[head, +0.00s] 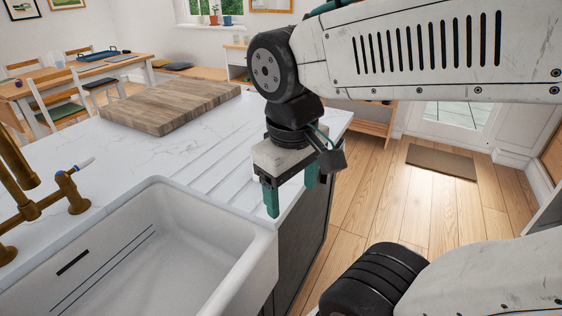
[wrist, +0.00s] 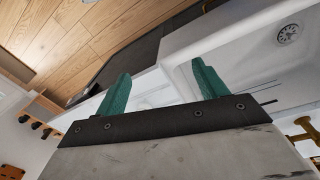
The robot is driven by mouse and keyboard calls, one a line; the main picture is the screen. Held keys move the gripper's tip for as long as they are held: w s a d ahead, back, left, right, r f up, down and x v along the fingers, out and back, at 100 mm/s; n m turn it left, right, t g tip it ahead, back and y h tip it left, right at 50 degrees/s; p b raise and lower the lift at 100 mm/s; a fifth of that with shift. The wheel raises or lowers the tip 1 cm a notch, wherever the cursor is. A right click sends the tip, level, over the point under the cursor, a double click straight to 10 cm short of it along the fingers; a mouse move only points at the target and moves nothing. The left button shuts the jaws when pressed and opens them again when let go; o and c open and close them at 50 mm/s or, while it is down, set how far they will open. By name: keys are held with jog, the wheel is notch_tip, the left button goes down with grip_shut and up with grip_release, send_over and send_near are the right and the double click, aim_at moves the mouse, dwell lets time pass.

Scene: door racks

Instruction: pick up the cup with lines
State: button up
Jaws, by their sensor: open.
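I cannot make out a cup with lines in either view. My gripper (head: 290,196) points down over the right edge of the white countertop (head: 150,158), just beyond the sink's far right corner. Its two green fingers are apart with nothing between them. In the wrist view the gripper (wrist: 160,70) also shows open and empty, with the counter edge and sink behind the fingers.
A white sink (head: 225,262) fills the lower left, with a brass faucet (head: 72,192) beside it. A wooden cutting board (head: 172,106) lies at the counter's far end. Beyond stands a dining table (head: 20,90) with chairs. Wooden floor (head: 380,212) is open on the right, with a brown mat (head: 441,161).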

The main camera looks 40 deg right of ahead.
jog(key=w+f+n+h, duration=0.3)
jog(key=w+f+n, duration=0.1)
jog(key=w, duration=0.2)
jog(key=w+d+f+n+g+h, duration=0.1)
jog(key=w+f+n+h, duration=0.2)
jog(key=w+n+h, duration=0.1)
jog(key=w+d+f+n+g+h, duration=0.1)
jog(key=w+f+n+h, duration=0.2)
jog(key=w, duration=0.5)
jog(key=shift+d+f+n+h, duration=0.15)
jog(key=shift+f+n, duration=0.25)
jog(key=shift+n, duration=0.2)
jog(key=shift+d+f+n+h, duration=0.15)
jog(key=shift+f+n, duration=0.25)
jog(key=shift+n, duration=0.2)
jog(key=w+n, duration=0.1)
jog(key=w+n+t+h, duration=0.1)
jog(key=w, duration=0.1)
jog(key=w+r+n+h, duration=0.1)
jog(key=shift+w+d+n+t, duration=0.35)
jog(key=shift+n+t, duration=0.05)
jog(key=shift+w+d, duration=0.25)
jog(key=x, duration=0.7)
jog(key=shift+w+d+r, duration=0.1)
jog(key=shift+d+r, duration=0.15)
jog(key=c, duration=1.1)
